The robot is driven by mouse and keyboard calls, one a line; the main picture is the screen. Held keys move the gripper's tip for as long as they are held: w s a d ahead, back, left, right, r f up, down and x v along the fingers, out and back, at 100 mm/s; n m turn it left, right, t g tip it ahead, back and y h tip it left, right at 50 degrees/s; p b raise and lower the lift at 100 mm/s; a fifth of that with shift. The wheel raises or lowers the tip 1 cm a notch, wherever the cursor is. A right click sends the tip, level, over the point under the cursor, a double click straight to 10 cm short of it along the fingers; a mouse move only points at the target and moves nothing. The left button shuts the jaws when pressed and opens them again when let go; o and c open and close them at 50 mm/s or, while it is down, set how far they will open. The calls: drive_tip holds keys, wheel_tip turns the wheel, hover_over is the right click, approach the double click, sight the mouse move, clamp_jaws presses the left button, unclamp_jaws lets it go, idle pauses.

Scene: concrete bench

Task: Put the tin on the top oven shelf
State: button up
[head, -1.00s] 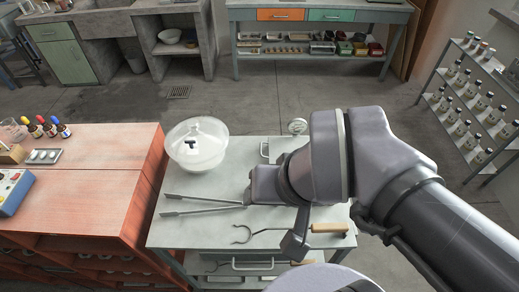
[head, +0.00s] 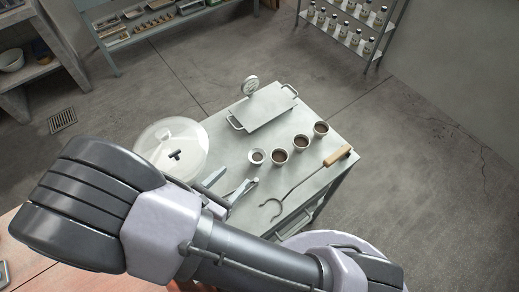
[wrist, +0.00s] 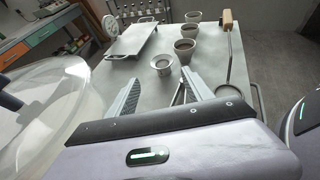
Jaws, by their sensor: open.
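A small pale, metal-looking cup with a wide rim (head: 257,156) stands upright on the grey bench top. It may be the tin, but I cannot be sure. It also shows in the wrist view (wrist: 161,66), just beyond and between my fingertips, not touching them. My gripper (head: 229,183) is open and empty, low over the bench, on the near side of this cup. Both fingers show spread apart in the wrist view (wrist: 160,84). No oven or oven shelf is in view.
Three cups with dark contents (head: 280,156) stand in a row behind the small cup. A hooked rod with a wooden handle (head: 297,190) lies to the right. A flat plate with handles (head: 267,108) and a round dial (head: 250,86) are behind. A glass lidded bowl (head: 160,140) is close left.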

sight(255, 159)
drive_tip(key=b+x, duration=0.1)
drive_tip(key=x, duration=0.2)
drive_tip(key=b+x, duration=0.2)
drive_tip(key=x, duration=0.2)
drive_tip(key=f+b+x, duration=0.1)
drive_tip(key=x, duration=0.3)
drive_tip(key=shift+s+d+f, duration=0.1)
drive_tip(key=shift+d+f, duration=0.05)
drive_tip(key=shift+d, duration=0.1)
